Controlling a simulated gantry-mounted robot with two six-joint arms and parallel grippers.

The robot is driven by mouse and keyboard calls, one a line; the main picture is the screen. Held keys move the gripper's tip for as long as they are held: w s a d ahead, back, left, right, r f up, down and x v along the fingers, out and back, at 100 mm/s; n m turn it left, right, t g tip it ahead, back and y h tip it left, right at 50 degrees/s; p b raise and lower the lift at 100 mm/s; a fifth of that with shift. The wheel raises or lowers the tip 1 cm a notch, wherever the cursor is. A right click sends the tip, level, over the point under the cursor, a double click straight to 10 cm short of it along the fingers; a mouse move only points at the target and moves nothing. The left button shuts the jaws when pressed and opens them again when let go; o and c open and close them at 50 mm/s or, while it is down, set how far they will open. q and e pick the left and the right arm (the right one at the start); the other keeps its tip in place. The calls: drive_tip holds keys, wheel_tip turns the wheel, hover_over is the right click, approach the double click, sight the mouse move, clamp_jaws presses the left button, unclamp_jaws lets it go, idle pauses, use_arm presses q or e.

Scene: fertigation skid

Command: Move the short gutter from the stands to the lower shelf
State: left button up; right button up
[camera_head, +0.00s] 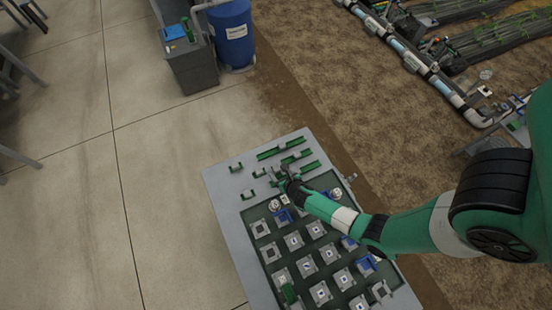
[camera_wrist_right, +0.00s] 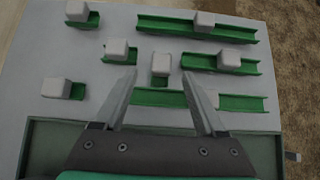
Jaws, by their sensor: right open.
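Green gutter pieces of different lengths, each with a pale grey block on it, lie on the light grey tabletop (camera_head: 222,185). In the right wrist view, a short green piece (camera_wrist_right: 159,82) with a grey block (camera_wrist_right: 161,64) is between and beyond my open fingertips, with no visible grip on it. Other short pieces (camera_wrist_right: 76,91) are to the left, and longer gutters (camera_wrist_right: 165,23) are at the top and right. I cannot tell which piece is the short gutter, or identify the lower shelf. My right gripper (camera_head: 284,182) is over the tabletop near these pieces. My left gripper is out of view.
A recessed dark green tray (camera_head: 257,216) holds several square grey blocks, some with blue parts, below the gutters. A blue barrel (camera_head: 233,40) and grey cabinet (camera_head: 190,65) stand at the top.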

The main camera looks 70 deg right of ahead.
sight(277, 169)
drive_tip(key=shift+w+d+f, duration=0.15)
drive_tip(key=shift+w+f, duration=0.05)
drive_tip(key=shift+f, duration=0.05)
drive_tip(key=b+x, duration=0.3)
drive_tip(key=x, duration=0.2)
drive_tip(key=shift+d, duration=0.2)
clamp_jaws()
